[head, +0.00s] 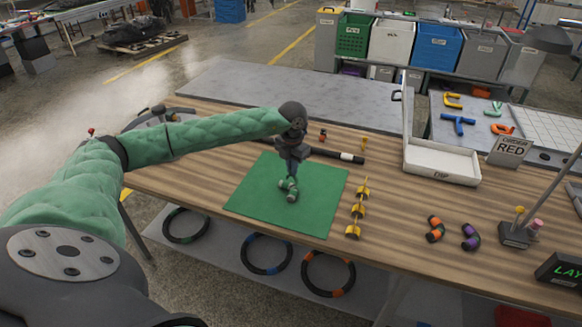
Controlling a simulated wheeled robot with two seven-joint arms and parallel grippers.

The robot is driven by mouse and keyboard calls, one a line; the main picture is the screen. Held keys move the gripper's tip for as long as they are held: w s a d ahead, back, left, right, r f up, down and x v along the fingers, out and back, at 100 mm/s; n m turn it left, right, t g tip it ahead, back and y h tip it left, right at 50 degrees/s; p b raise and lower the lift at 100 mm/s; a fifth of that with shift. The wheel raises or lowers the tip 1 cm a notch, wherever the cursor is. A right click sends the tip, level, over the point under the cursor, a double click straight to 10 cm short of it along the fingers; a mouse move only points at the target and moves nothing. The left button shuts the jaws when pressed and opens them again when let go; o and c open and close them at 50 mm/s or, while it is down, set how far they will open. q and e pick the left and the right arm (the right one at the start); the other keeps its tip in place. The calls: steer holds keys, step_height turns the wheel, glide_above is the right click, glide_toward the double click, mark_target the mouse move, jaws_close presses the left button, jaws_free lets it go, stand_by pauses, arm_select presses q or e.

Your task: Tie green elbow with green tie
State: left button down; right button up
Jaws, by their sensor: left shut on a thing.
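The green elbow (289,190) is a short bent piece with green bands, at the middle of the green mat (318,205) on the wooden table. My left gripper (289,176) reaches down over the mat from above and is shut on the green elbow. The jaws partly hide the elbow. Whether the elbow touches the mat or is just above it cannot be told. I cannot make out a green tie. My right gripper is not in view.
Yellow pieces (356,211) stand in a row right of the mat. An orange-banded elbow (435,229) and a purple-banded elbow (470,237) lie farther right. Banded hose rings (328,275) show below the table edge.

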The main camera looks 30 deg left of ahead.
arm_select(q)
steer(key=shift+n, duration=0.6)
steer(key=shift+w+f+n, duration=0.15)
steer(key=shift+w+n, duration=0.05)
steer(key=shift+n, duration=0.3)
steer(key=shift+w+a+f+n, duration=0.15)
steer(key=shift+w+f+n, duration=0.2)
steer(key=shift+n, duration=0.35)
steer(key=shift+s+d+r+n, duration=0.2)
steer(key=shift+s+r+n, duration=0.1)
steer(key=shift+s+r, duration=0.05)
steer(key=shift+w+a+f, duration=0.15)
steer(key=shift+w+f, duration=0.05)
steer(key=shift+w, duration=0.05)
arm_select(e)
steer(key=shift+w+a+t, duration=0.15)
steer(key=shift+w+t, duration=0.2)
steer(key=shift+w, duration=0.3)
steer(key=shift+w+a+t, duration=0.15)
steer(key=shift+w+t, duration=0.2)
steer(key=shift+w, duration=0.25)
arm_select(q)
steer(key=shift+s, duration=0.15)
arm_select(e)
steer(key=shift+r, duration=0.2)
